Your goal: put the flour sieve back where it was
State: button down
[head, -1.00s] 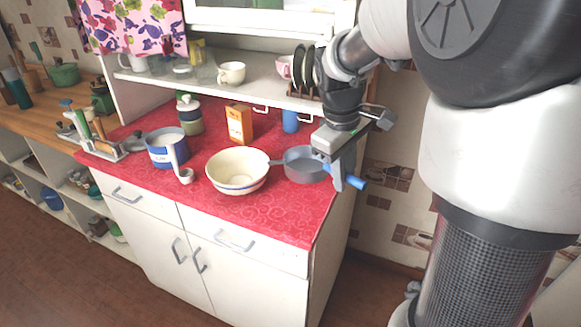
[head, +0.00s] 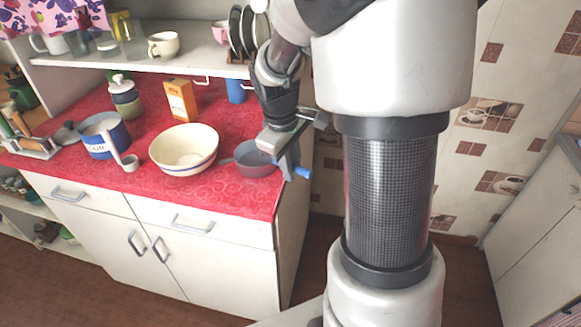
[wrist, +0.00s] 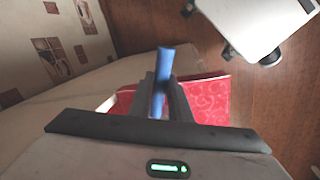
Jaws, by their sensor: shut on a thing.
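The flour sieve (head: 256,160) is a grey round pan shape with a short grey lug at its left and a blue handle at its right. My gripper (head: 290,166) is shut on the blue handle, which also shows between the fingers in the wrist view (wrist: 162,72). The sieve is at the right end of the red-covered counter (head: 225,195), just right of the cream bowl (head: 184,150). I cannot tell whether it touches the counter or hangs a little above it. The sieve's round part is hidden in the wrist view.
A blue-and-white flour canister (head: 100,135) with a white ladle (head: 129,163) in front, an orange carton (head: 180,101), a lidded jar (head: 125,97) and a blue cup (head: 236,91) stand on the counter. A shelf (head: 120,57) with cups and a plate rack overhangs the back.

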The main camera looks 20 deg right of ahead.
jog(key=shift+f, duration=0.15)
jog(key=c, duration=1.6)
grip_release()
jog(key=shift+c, duration=0.2)
